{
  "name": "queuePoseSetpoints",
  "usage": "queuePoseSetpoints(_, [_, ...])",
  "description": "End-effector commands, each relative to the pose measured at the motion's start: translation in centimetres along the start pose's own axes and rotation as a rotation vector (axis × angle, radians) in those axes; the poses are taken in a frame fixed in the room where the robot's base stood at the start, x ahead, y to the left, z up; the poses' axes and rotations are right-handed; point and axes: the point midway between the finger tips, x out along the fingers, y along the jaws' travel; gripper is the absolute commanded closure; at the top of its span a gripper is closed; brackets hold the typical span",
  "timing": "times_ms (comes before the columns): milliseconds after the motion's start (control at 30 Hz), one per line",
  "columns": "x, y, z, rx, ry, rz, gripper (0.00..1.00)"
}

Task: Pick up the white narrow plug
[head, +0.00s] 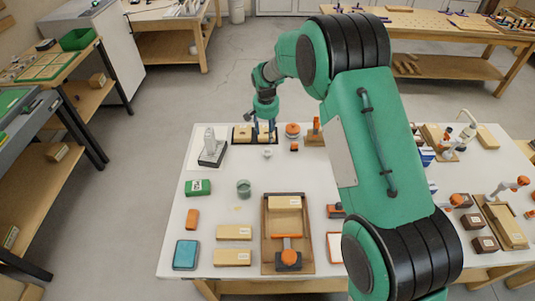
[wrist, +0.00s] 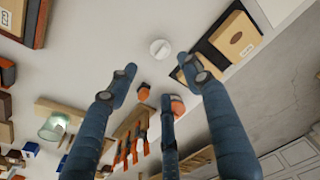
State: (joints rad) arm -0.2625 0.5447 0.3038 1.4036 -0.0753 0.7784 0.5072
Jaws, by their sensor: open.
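A small white round piece, which looks like the white narrow plug (head: 267,153), stands on the white table just in front of my gripper (head: 264,127). In the wrist view the plug (wrist: 160,48) shows from above as a white disc with a slot-like mark, lying beyond the fingertips and roughly between them. My gripper (wrist: 160,78) has its blue-grey fingers spread, with nothing between them. The fingers are apart from the plug. How high the fingertips are above the table is hard to tell.
A dark tray (head: 235,140) with wooden blocks lies right behind the plug. A small orange block (head: 294,146) and an orange round piece (head: 292,129) stand to the right.

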Motion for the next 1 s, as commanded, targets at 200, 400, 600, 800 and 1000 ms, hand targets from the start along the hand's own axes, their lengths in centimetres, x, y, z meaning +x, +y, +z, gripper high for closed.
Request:
queuePoseSetpoints(200, [1.0, -0.4, -0.1, 0.002, -0.003, 0.002, 0.50])
queuePoseSetpoints(400, [1.0, -0.4, -0.1, 0.002, -0.003, 0.002, 0.50])
queuePoseSetpoints(600, [1.6, -0.3, -0.1, 0.002, -0.004, 0.003, 0.50])
queuePoseSetpoints(800, [3.8, -0.3, -0.1, 0.002, -0.005, 0.003, 0.50])
queuePoseSetpoints(1000, [6.9, -0.3, -0.1, 0.002, -0.005, 0.003, 0.50])
